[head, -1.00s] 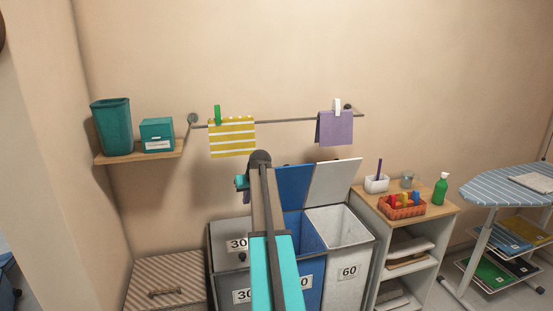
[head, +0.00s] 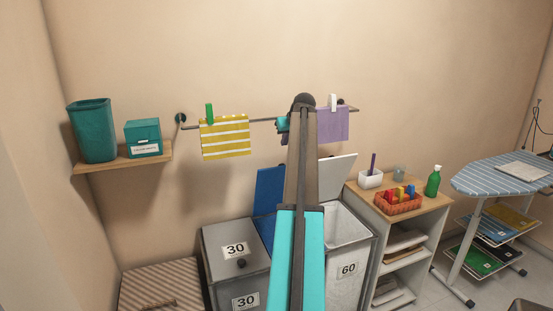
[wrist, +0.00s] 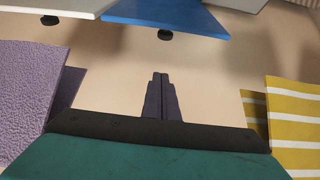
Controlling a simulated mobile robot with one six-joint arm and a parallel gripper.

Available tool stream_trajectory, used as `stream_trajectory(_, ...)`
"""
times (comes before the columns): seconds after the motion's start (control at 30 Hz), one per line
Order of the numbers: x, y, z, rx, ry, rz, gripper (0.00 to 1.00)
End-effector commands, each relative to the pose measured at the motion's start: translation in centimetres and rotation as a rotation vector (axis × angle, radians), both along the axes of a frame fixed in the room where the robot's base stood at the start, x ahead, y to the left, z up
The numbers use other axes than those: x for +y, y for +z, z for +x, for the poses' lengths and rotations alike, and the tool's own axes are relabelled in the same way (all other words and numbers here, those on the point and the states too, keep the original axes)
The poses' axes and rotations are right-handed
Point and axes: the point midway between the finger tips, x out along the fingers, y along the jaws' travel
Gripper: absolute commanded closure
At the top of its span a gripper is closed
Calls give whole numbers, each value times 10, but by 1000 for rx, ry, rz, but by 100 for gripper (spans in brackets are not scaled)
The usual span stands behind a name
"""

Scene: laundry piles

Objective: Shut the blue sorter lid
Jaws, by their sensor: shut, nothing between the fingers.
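The blue sorter lid (head: 268,192) stands open, tilted up toward the wall above its bin. My arm covers its right part and most of the blue bin in the head view. In the wrist view the blue lid (wrist: 165,17) shows at the top edge with a black knob on it. My gripper (wrist: 162,76) is shut and empty, pointing toward the wall between the purple cloth and the yellow striped cloth, apart from the lid. In the head view my arm hides its fingertips.
The grey 30 lid (head: 236,243) is shut at left. The white lid (head: 337,168) of the 60 bin stands open at right. A rail holds a yellow striped cloth (head: 225,136) and a purple cloth (head: 335,124) near my arm. A shelf unit (head: 440,218) stands right.

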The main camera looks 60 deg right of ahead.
Motion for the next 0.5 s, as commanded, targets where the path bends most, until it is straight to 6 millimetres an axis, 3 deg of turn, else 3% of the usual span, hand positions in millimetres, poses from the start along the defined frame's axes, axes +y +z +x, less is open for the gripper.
stream_trajectory(0.5,-1,-13,18,1,11,2,100)
